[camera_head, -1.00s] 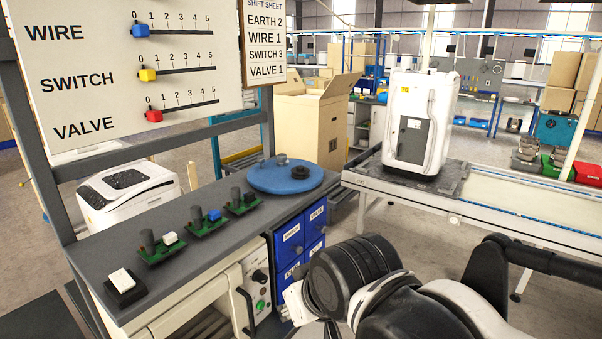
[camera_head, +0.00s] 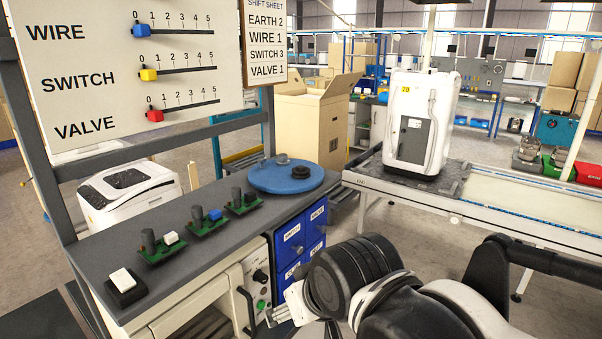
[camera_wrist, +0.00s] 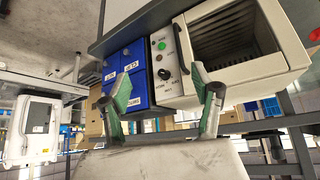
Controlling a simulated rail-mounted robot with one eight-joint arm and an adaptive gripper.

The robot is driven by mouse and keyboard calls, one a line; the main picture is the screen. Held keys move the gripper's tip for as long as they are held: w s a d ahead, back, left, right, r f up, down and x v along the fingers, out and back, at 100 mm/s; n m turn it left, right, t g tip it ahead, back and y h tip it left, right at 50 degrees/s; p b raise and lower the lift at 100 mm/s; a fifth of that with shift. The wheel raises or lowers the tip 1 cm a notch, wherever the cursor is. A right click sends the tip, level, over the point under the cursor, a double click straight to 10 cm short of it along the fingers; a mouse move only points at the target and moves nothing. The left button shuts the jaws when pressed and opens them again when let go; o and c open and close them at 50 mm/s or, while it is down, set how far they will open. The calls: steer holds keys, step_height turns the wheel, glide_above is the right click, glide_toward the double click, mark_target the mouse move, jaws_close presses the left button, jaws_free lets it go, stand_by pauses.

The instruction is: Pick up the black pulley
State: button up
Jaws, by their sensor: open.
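A black pulley (camera_head: 307,173), small and ridged, sits on the front right part of the round blue turntable (camera_head: 272,183) at the far right end of the grey bench. Two grey parts (camera_head: 282,159) stand behind it on the turntable. My gripper (camera_wrist: 162,76) is open and empty in the wrist view, its two green-padded fingers spread apart. It faces the bench front, with blue drawers and a control panel beyond the fingers. In the head view my arm is at the lower right, below and in front of the bench top, well apart from the pulley. The wrist view does not show the pulley.
Several green circuit boards (camera_head: 203,222) and a white switch on a black base (camera_head: 123,282) lie along the bench. Blue drawers (camera_head: 291,237) are under the turntable. A slider board (camera_head: 100,60) rises behind the bench. A conveyor (camera_head: 480,210) with a white machine (camera_head: 420,125) stands right.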

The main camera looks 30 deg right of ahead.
step_height(320, 180, up, 26)
steer(key=f+n+g+p, duration=0.1)
steer(key=n+g+p, duration=0.8)
steer(key=n, duration=1.1)
glide_above(301, 166)
steer(key=p, duration=0.2)
steer(key=t, duration=0.2)
step_height(301, 166, down, 13)
steer(key=p, duration=0.2)
steer(key=shift+p, duration=0.4)
steer(key=shift+c, duration=0.5)
steer(key=c, duration=1)
steer(key=shift+c, duration=0.2)
